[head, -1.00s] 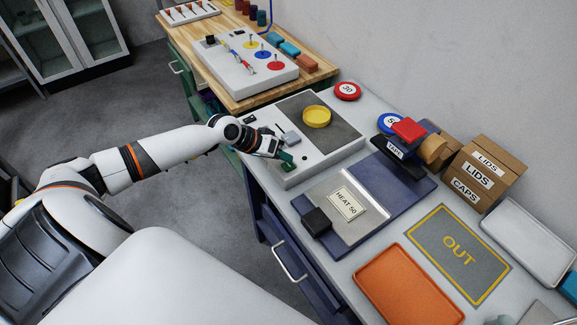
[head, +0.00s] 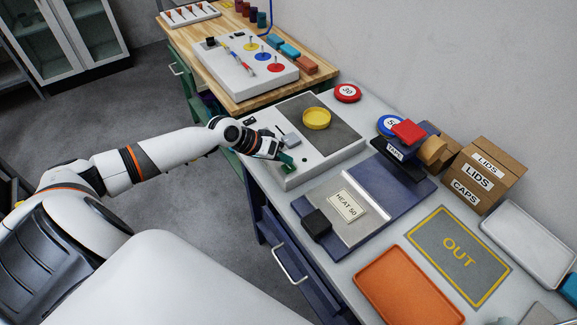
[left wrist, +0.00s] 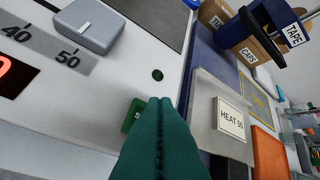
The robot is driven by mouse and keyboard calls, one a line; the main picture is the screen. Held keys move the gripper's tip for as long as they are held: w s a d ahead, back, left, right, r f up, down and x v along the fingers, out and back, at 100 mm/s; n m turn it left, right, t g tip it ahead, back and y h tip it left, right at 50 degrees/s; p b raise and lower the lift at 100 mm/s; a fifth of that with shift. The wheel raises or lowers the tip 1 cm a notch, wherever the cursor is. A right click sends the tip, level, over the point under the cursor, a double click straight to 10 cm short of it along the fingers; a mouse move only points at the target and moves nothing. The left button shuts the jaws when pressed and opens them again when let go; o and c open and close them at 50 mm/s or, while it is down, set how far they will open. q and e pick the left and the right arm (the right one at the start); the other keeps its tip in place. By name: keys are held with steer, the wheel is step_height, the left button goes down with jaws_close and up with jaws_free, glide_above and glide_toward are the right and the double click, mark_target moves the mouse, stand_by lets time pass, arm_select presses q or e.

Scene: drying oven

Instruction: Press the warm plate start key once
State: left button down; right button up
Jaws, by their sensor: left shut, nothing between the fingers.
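The warm plate (head: 327,163) is a white unit with a dark top plate. Its green key (left wrist: 132,113) shows in the left wrist view, with white lettering mostly hidden behind my fingers. My left gripper (head: 288,160) is shut and empty, with teal fingertips at the unit's near control strip. In the left wrist view the shut fingers (left wrist: 160,102) overlap the key's right side; I cannot tell whether they touch it. A small dark green round spot (left wrist: 157,75) lies just beyond. My right gripper is not in view.
A yellow dish (head: 316,118) sits on the dark plate. A grey slider block (left wrist: 88,25) stands beside the 40 and 50 marks.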

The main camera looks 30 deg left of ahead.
mark_target(284, 167)
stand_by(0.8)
arm_select(q)
steer(key=shift+f, duration=0.45)
steer(key=shift+f+b, duration=0.5)
stand_by(0.8)
steer(key=shift+r, duration=0.15)
steer(key=shift+r+p, duration=0.8)
steer(key=shift+p, duration=0.1)
step_height(284, 167, up, 5)
steer(key=p, duration=0.4)
steer(key=shift+p, duration=0.3)
